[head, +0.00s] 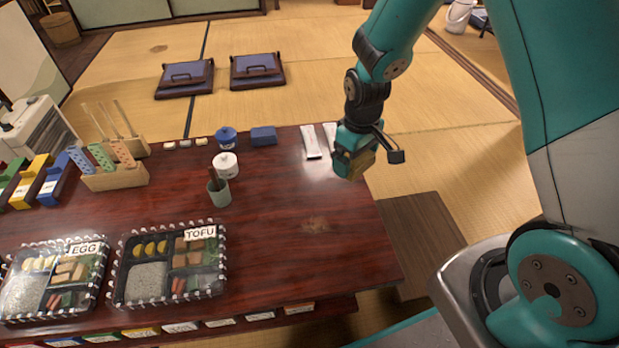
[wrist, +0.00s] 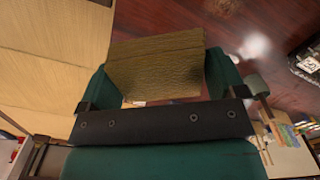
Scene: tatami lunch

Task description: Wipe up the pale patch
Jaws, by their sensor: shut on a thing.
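My gripper (head: 352,154) is shut on a yellow-brown block, like a sponge (head: 361,165), above the far right edge of the table. In the wrist view the textured block (wrist: 160,65) fills the space between the fingers. A pale brownish patch (head: 315,226) lies on the dark red table (head: 270,265), nearer the front right, apart from the block. In the wrist view a whitish bright spot shows on the table; I cannot tell whether it is a patch or glare.
Two white packets (head: 311,142) lie at the table's far edge by my gripper. The table around the patch is clear. Another brownish mark (head: 158,48) is on the tatami.

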